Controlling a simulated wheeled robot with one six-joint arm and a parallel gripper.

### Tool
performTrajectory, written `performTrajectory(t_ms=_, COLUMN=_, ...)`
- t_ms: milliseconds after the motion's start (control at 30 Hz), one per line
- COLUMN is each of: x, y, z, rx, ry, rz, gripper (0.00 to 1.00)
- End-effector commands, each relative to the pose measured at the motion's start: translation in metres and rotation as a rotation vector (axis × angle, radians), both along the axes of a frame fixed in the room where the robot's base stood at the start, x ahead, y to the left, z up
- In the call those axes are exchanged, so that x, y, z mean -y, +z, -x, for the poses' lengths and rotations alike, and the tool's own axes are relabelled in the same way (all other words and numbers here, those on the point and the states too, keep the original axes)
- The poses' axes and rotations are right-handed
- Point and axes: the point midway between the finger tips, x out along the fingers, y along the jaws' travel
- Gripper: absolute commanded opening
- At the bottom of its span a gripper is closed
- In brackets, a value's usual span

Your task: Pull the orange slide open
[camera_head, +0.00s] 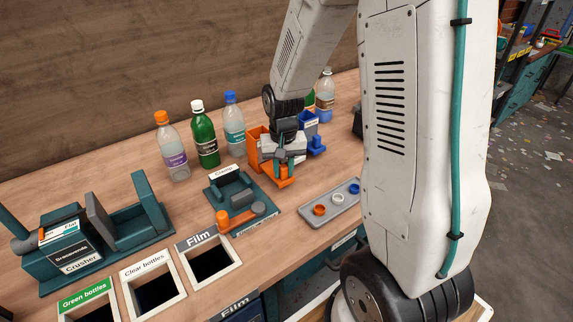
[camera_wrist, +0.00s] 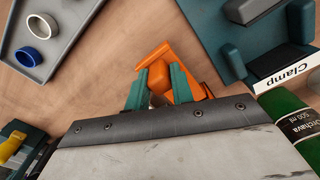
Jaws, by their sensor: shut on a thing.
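The orange slide (camera_head: 286,182) juts out low at the front of an orange housing (camera_head: 256,136) on the bench, in the head view. My gripper (camera_head: 284,163) is over it and hides much of it. In the wrist view, the teal fingertips of my gripper (camera_wrist: 159,88) are shut on the orange knob of the slide (camera_wrist: 159,77). Orange edges of the slide show in front of and to the right of the fingers. How far the slide is out of its housing is hard to tell, since my gripper covers the join.
A grey tray (camera_head: 344,193) with several bottle caps lies to the right. The teal clamp (camera_head: 226,197) stands to the left. Bottles (camera_head: 206,145) line the back. A blue unit (camera_head: 315,141) sits close behind on the right. Bare bench lies between slide and tray.

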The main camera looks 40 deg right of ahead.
Motion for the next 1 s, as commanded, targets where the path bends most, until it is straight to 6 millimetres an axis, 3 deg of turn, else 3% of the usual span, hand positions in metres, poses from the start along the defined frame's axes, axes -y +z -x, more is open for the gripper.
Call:
performTrajectory(t_ms=133, x=0.001, y=-0.001, z=0.003, rx=-0.008, ry=-0.015, rz=-0.012, gripper=0.0)
performTrajectory(t_ms=167, x=0.001, y=-0.001, z=0.004, rx=-0.008, ry=-0.017, rz=-0.012, gripper=0.29)
performTrajectory(t_ms=233, x=0.003, y=-0.001, z=0.004, rx=-0.009, ry=-0.02, rz=-0.012, gripper=0.45)
performTrajectory(t_ms=567, x=0.01, y=0.003, z=0.004, rx=-0.006, ry=-0.027, rz=-0.01, gripper=0.45)
performTrajectory(t_ms=1000, x=0.009, y=0.068, z=0.004, rx=-0.005, ry=-0.026, rz=-0.011, gripper=0.45)
